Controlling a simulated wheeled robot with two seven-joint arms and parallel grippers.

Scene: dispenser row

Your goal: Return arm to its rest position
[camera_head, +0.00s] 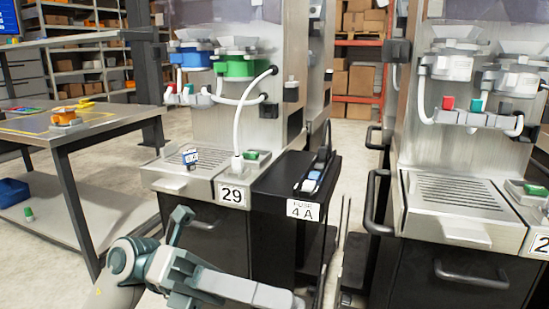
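I cannot make out two fingertips or any held object. My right gripper does not show.
Another dispenser (460,190) stands further right. A work table (55,135) stands left. Bare floor shows between table and station.

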